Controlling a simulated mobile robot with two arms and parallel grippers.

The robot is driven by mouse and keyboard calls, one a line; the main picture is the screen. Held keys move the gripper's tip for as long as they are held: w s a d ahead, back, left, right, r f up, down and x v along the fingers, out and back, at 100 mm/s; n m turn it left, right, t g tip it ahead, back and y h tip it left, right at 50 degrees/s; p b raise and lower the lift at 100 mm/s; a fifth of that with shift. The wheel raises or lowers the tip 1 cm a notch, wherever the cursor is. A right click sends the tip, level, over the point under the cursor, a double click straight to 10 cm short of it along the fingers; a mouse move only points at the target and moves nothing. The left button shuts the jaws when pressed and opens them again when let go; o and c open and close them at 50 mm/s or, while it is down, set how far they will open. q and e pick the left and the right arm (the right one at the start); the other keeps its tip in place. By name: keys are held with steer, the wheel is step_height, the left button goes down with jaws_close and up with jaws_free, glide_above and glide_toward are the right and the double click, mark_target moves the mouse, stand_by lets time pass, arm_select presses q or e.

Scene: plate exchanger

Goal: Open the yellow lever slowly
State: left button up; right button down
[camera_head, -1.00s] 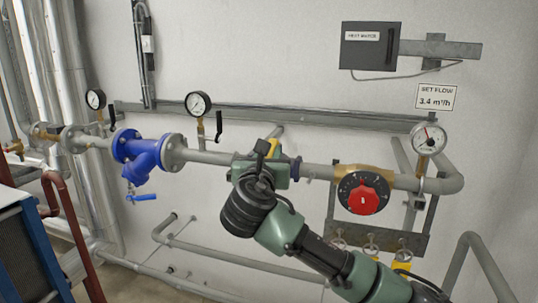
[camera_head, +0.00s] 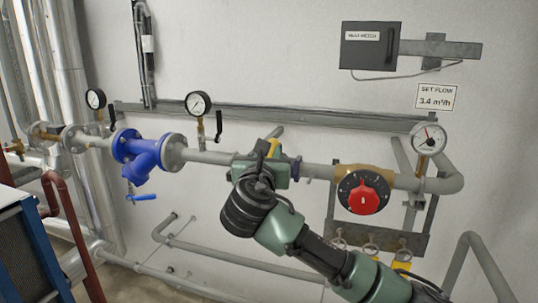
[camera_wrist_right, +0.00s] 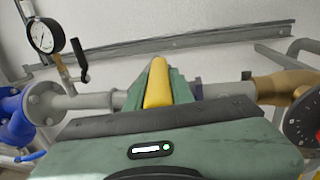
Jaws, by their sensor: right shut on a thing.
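The yellow lever (camera_wrist_right: 158,84) points up and away in the right wrist view, between the green fingers of my right gripper (camera_wrist_right: 157,88). My right gripper is shut on it. In the head view only a small piece of the yellow lever (camera_head: 273,148) shows above my right gripper (camera_head: 262,165), which stands in front of the grey pipe. The lever's base and the valve under it are hidden behind the gripper. My left gripper is in no view.
A red-knobbed dial valve (camera_head: 363,192) and a round gauge (camera_head: 429,138) sit right of my gripper. A blue strainer (camera_head: 145,155) and a pressure gauge (camera_head: 198,104) sit left. A "SET FLOW 3.4 m³/h" sign (camera_head: 436,97) hangs on the wall. A lower pipe runs beneath.

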stand_by(0.3)
steer(key=shift+d+r+n+y+p, duration=0.15)
steer(key=shift+d+n+y+p, duration=0.25)
steer(key=shift+y, duration=0.1)
steer(key=shift+d+n+y, duration=0.3)
steer(key=shift+y, duration=0.3)
steer(key=c, duration=1.2)
jaws_free()
